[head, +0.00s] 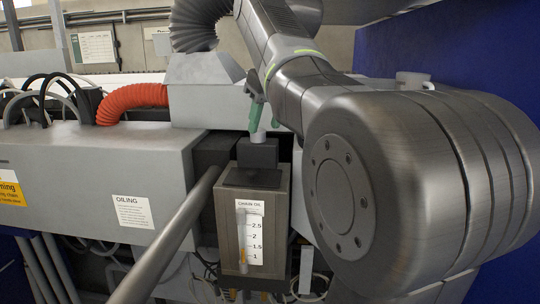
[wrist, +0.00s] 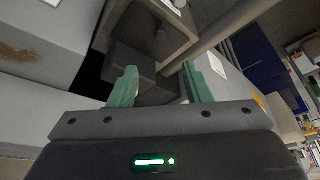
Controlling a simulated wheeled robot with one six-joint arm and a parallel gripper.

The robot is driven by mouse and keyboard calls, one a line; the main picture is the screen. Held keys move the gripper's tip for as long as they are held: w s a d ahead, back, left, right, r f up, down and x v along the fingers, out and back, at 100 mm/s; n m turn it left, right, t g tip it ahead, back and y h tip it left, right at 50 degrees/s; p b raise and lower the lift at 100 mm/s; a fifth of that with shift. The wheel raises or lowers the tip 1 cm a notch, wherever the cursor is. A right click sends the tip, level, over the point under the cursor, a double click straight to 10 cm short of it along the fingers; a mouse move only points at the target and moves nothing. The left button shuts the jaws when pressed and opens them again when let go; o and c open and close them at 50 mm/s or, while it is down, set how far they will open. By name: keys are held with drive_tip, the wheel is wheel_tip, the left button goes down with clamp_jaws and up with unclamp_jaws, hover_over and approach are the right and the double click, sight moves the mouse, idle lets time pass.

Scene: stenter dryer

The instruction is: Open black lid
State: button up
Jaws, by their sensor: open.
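The oil box (head: 253,235) stands in the middle of the head view, with a level gauge on its front. A flat black lid (head: 252,178) lies on its top and looks shut. A dark block (head: 258,154) stands behind the lid. My gripper (head: 258,108) is above and behind the box, its green fingers pointing down. In the wrist view my gripper (wrist: 160,86) is open, its fingers spread apart with nothing held. A dark block (wrist: 133,62) shows beyond and between them; I cannot tell whether the fingers touch it.
A grey rail (head: 170,240) slants past the left of the box. A machine housing (head: 90,180) with an oiling label fills the left. An orange hose (head: 132,102) lies above it. A blue wall (head: 450,45) closes the right side.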

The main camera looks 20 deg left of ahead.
sight(251, 172)
drive_tip(key=x, duration=1.3)
drive_tip(key=shift+a+f+b, duration=0.15)
drive_tip(key=shift+f+b, duration=0.1)
drive_tip(key=shift+b, duration=0.05)
drive_tip(key=shift+c, duration=0.4)
drive_tip(key=shift+r, duration=0.1)
clamp_jaws()
